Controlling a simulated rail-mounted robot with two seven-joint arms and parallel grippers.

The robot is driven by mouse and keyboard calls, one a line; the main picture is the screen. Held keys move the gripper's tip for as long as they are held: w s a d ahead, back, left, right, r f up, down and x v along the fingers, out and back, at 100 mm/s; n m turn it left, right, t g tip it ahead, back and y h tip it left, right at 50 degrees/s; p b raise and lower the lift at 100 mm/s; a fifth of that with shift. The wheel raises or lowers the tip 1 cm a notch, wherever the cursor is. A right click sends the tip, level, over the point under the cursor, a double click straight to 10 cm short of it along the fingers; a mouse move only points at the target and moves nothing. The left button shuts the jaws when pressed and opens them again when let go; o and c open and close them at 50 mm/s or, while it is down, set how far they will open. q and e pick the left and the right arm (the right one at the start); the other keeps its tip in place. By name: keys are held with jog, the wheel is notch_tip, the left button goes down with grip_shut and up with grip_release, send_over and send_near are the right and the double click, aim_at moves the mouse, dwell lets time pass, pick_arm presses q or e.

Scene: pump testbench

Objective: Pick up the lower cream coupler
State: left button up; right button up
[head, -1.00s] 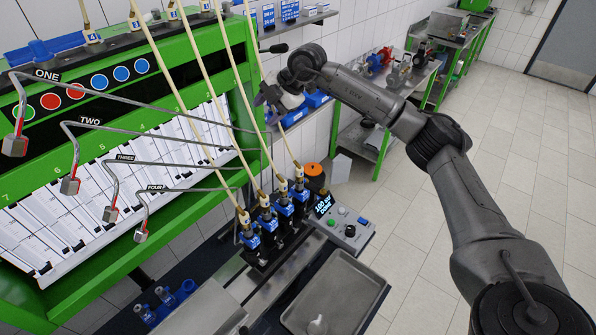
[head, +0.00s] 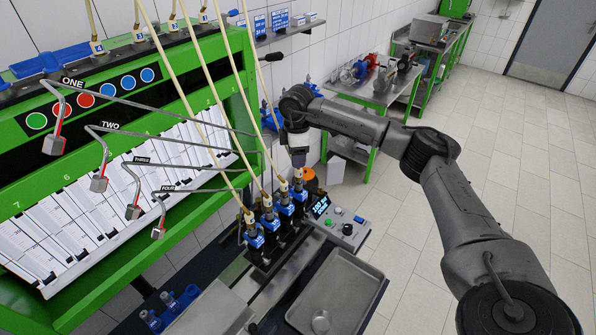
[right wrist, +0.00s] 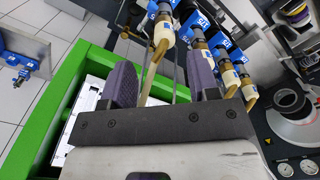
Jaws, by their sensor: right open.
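Cream couplers sit at the lower ends of several cream hoses, in a slanting row on blue-labelled injectors; the front one (head: 249,217) is lowest in the head view. My right gripper (head: 298,160) points down over the back end of this row. In the right wrist view, its two purple fingers (right wrist: 162,80) are open. A cream coupler (right wrist: 164,35) with its hose shows in line with the gap between them, beyond the tips; I cannot tell its exact distance. More couplers (right wrist: 229,74) lie to the right of the fingers. My left gripper is not in view.
The green test bench (head: 100,140) with bent metal pipes stands at left. A control box (head: 340,228) and a metal tray (head: 335,290) are right of the injectors. Hoses run down close to my right gripper. The floor at right is clear.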

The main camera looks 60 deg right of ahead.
aim_at(298, 173)
jog(key=shift+f, duration=0.8)
jog(key=f+p, duration=0.1)
jog(key=f, duration=0.2)
jog(key=shift+s+a+f+p, duration=0.15)
jog(key=shift+s+f+p, duration=0.15)
jog(key=shift+s+p, duration=0.1)
jog(key=shift+f, duration=0.8)
jog(key=shift+w, duration=0.1)
jog(key=shift+c, duration=0.4)
jog(key=c, duration=0.9)
